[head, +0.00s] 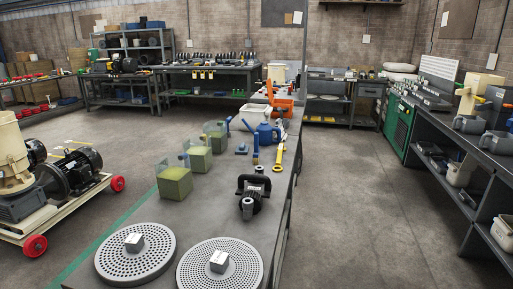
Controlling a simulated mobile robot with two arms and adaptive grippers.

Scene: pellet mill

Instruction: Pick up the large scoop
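No thing in view is clearly marked as the large scoop. Three clear, boxy vessels with blue parts and green contents stand in a row along the left side of the long bench (225,205). They are the near vessel (174,184), the middle vessel (198,160) and the far vessel (216,138); the near one looks largest. Grey scoop-like vessels, one farther (468,124) and one nearer (496,143), sit on the right bench (432,122). I cannot tell whether any of these is the large scoop. Neither gripper is in view.
Two perforated discs (135,262) (220,277) lie at the bench's near end. A motor cart (70,190) is left. The right aisle floor (355,190) is clear.

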